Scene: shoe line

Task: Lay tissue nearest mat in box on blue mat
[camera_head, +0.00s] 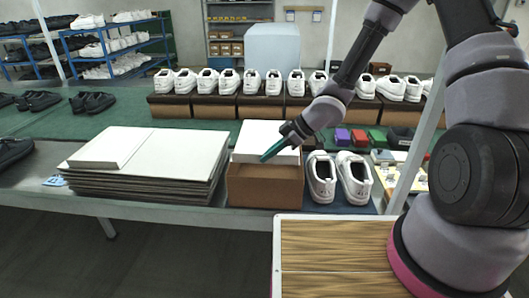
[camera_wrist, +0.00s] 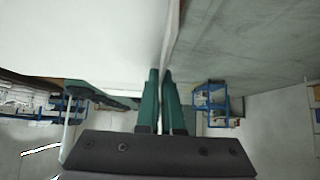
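My gripper (camera_head: 268,154), with teal fingers, is at the brown box (camera_head: 265,187), over its front part. The box stands on the blue mat (camera_head: 335,207), left of a pair of white sneakers. A white tissue sheet (camera_head: 262,136) shows over the box top; I cannot tell whether it rests inside. In the wrist view the fingers (camera_wrist: 161,72) are close together on the thin edge of this white sheet (camera_wrist: 85,40). A low stack of white sheets (camera_head: 185,150) lies left of the box, with a smaller white piece (camera_head: 108,147) on top. The box interior is hidden.
Behind, a row of white shoes (camera_head: 273,82) stands on brown boxes across the green belt (camera_head: 190,115). A wood-topped surface (camera_head: 335,255) is in front. Black shoes (camera_head: 92,102) are at left.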

